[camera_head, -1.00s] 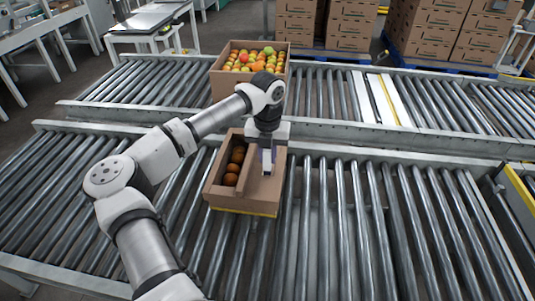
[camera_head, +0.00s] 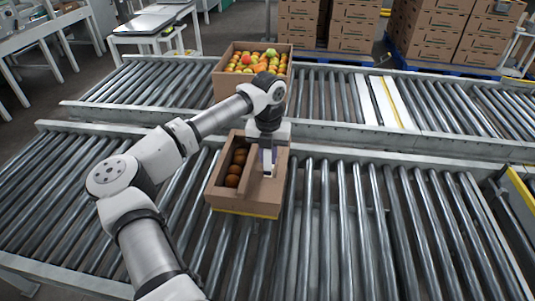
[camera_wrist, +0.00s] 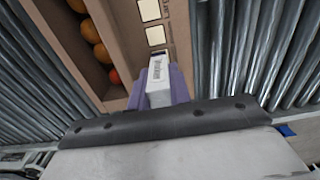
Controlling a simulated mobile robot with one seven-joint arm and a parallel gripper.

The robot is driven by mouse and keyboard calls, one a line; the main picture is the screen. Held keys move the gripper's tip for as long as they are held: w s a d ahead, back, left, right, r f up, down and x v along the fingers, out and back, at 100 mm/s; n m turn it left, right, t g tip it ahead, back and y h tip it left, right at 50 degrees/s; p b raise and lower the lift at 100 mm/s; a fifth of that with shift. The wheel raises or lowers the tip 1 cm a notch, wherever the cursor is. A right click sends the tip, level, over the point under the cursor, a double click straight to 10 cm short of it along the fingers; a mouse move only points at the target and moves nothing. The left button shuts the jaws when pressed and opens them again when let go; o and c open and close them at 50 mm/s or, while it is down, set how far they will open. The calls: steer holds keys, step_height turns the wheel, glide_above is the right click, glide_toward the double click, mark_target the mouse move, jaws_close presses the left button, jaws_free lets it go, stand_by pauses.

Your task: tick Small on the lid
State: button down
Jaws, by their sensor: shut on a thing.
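A brown cardboard box (camera_head: 222,197) stands on the near roller conveyor, with round orange-red tomatoes (camera_head: 236,169) showing in its open left part. A brown cardboard lid (camera_head: 262,193) covers its right part. In the wrist view the lid (camera_wrist: 182,22) carries a column of pale squares (camera_wrist: 155,36); I cannot make out any words or a tick. My gripper (camera_head: 267,168) points down over the lid. In the wrist view its purple fingers (camera_wrist: 180,84) are shut on a white block-shaped tool (camera_wrist: 158,78) with dark print. Whether the tool's tip touches the lid is not clear.
Stacked cartons (camera_head: 440,35) stand on blue pallets at the back. The near rollers (camera_head: 400,230) right of the box are clear.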

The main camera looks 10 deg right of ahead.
steer(key=shift+s, duration=0.15)
steer(key=shift+r+p, duration=1.8)
steer(key=shift+r, duration=1.25)
steer(key=shift+f, duration=0.1)
